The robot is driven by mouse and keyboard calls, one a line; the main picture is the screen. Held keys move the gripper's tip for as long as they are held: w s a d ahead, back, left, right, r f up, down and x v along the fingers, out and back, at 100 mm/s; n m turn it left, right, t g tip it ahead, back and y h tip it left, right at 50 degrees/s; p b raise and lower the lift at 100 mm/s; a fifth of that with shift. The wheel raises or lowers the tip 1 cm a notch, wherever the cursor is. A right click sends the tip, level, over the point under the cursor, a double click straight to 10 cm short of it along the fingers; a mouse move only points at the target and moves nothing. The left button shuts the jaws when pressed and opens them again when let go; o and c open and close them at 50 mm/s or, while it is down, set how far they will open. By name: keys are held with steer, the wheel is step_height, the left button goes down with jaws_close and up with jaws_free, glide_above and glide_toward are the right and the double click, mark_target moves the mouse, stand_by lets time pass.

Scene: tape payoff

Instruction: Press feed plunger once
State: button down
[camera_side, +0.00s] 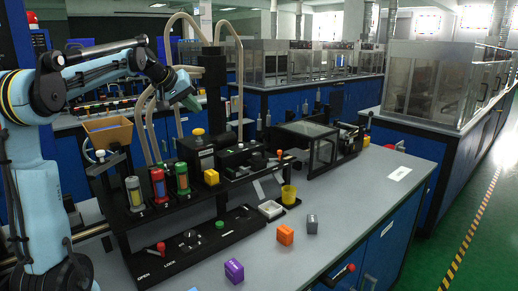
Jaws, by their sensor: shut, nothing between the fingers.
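My gripper (191,103) is at the end of the pale blue arm, in the air above and left of the black machine (226,155). Its fingers are small and dark here, and they look closed and empty. It is apart from everything below it. A yellow round knob (198,132) stands upright on top of the machine, below my gripper. A low green button (219,224) sits on the black base plate in front. I cannot tell for sure which of these is the feed plunger.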

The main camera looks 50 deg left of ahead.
steer(key=shift+r, duration=0.9)
steer(key=s+d+f+m+g+h, duration=0.1)
steer(key=s+d+f+m, duration=0.2)
steer(key=d, duration=0.6)
steer(key=d+f+m, duration=0.2)
steer(key=d+f, duration=0.2)
steer(key=d, duration=0.4)
steer(key=s+d+f+m+g+h, duration=0.1)
steer(key=s+d+f+m, duration=0.2)
steer(key=d, duration=0.6)
steer(key=s+d+f+m, duration=0.3)
steer(key=s+d+f, duration=0.2)
steer(key=f, duration=0.3)
steer(key=shift+s+d+f, duration=0.4)
steer(key=shift+d, duration=0.35)
